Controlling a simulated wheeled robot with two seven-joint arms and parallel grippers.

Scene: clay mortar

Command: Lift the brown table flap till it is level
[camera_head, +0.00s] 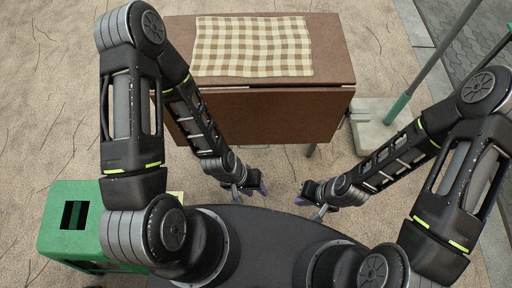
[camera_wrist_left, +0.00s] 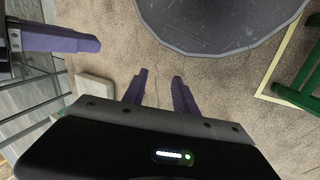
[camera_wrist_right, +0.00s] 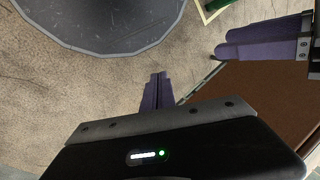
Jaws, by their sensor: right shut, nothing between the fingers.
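The brown table (camera_head: 330,45) stands ahead of me, with a checkered cloth on its top. Its brown flap (camera_head: 265,117) hangs down from the near edge. Part of the flap's left end is behind my left arm. A brown panel, apparently the flap, also shows in the right wrist view (camera_wrist_right: 275,100). My left gripper (camera_head: 250,190) is low, below and in front of the flap; its purple fingers are apart and empty in the left wrist view (camera_wrist_left: 158,82). My right gripper (camera_head: 308,195) is low to the right, its fingers together and empty in the right wrist view (camera_wrist_right: 157,78). Neither visibly touches the flap.
The checkered cloth (camera_head: 252,46) lies flat on the tabletop. A green stool (camera_head: 60,225) stands at lower left. Sandy ground is open between the grippers and the table.

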